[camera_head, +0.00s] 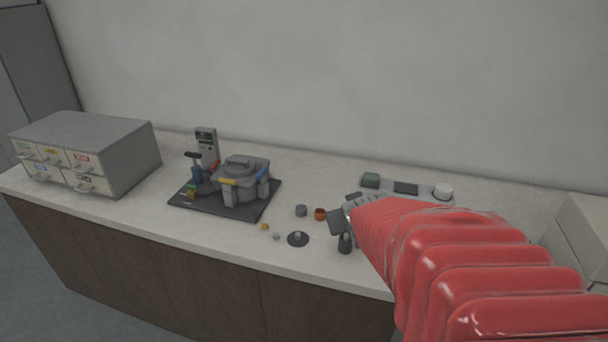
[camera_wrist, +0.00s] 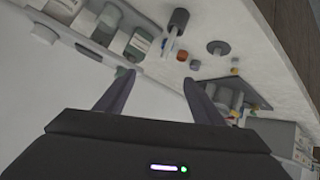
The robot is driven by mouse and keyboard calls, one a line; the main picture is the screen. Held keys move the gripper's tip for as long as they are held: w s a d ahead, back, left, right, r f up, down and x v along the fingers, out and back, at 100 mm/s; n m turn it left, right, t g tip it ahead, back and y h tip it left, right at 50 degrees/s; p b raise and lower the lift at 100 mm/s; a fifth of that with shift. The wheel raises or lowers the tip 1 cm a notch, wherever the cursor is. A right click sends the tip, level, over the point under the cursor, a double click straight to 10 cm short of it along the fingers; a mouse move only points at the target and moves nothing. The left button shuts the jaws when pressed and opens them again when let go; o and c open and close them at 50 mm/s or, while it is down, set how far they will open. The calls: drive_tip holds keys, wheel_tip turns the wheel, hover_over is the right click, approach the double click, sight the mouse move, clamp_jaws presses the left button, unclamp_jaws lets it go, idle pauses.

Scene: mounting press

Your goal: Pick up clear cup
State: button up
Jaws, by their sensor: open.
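No cup shows plainly as clear. A small greyish cup-like piece (camera_head: 301,210) stands on the counter left of an orange-brown cup (camera_head: 320,214); it may be the clear cup. In the wrist view the pale piece (camera_wrist: 195,65) lies just beyond the right fingertip, beside the orange cup (camera_wrist: 182,56). My gripper (camera_head: 342,222) is open and empty, above the counter to the right of both cups. In the wrist view its fingers (camera_wrist: 158,79) are spread apart with nothing between them.
A dark-based press (camera_head: 240,172) stands to the left, with a grey drawer cabinet (camera_head: 95,150) beyond it. A tray with green blocks and a white jar (camera_head: 443,191) lies behind my arm.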

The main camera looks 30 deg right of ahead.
drive_tip(key=s+d+f+t, duration=0.1)
drive_tip(key=s+d+f, duration=0.2)
drive_tip(key=d, duration=0.2)
drive_tip(key=s+d+f+m+t, duration=0.1)
drive_tip(key=s+d+f+t, duration=0.1)
drive_tip(key=d, duration=0.4)
drive_tip(key=s+d+f+t, duration=0.1)
drive_tip(key=s+d+f, duration=0.2)
drive_tip(key=d+f, duration=0.2)
drive_tip(key=shift+s+d+f+m, duration=0.3)
drive_tip(key=shift+s+d+m, duration=0.1)
drive_tip(key=shift+d, duration=0.25)
drive_tip(key=x, duration=0.8)
drive_tip(key=shift+w+r, duration=0.1)
drive_tip(key=shift+w, duration=0.05)
drive_tip(key=shift+w+d, duration=0.15)
